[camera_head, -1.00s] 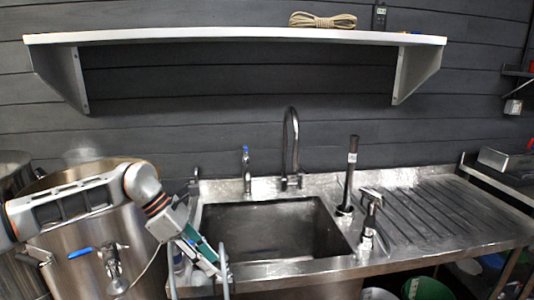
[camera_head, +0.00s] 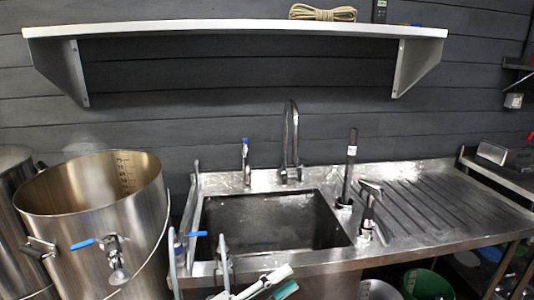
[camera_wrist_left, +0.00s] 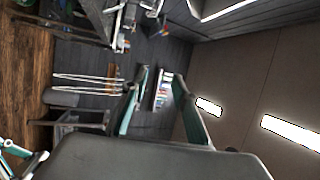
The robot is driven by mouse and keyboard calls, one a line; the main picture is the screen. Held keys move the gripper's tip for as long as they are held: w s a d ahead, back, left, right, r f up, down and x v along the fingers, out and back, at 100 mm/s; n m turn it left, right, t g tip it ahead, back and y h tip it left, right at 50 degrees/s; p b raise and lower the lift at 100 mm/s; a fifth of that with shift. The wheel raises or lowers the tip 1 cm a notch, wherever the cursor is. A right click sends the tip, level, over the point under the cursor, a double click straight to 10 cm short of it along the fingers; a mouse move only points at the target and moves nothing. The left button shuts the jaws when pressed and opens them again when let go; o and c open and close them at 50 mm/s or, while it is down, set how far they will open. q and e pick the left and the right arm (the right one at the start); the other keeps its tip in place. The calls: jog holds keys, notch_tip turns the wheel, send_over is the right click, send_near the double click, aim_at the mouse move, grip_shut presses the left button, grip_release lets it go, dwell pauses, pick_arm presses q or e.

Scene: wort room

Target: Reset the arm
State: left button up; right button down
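My left gripper (camera_head: 268,283) shows only in part at the bottom edge of the head view, as white and teal pieces in front of the sink cabinet. In the left wrist view, the two teal-lined fingers of my left gripper (camera_wrist_left: 159,76) stand apart. Nothing is held between them. The rest of the left arm is outside the head view. My right gripper does not show in the head view. Teal and white parts at the lower left corner of the wrist view may be my other arm, but I cannot tell its finger state.
A steel sink (camera_head: 270,225) with a tall faucet (camera_head: 291,140) is ahead. A large steel kettle (camera_head: 95,230) with a blue-handled valve stands at left. A white shelf (camera_head: 240,27) holding a rope coil (camera_head: 322,13) spans the wall. Green and white buckets stand under the counter.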

pick_arm(q)
jog(key=a+f+n+t+y, duration=0.5)
jog(key=a+f+n+y, duration=0.25)
jog(key=f+n, duration=0.35)
jog(key=s+a+f+n+g+y, duration=0.4)
jog(key=s+a+f+n+y, duration=0.4)
jog(key=s+a+f+n, duration=0.5)
jog(key=s+a+f, duration=0.3)
jog(key=f, duration=0.3)
jog(key=shift+s, duration=0.2)
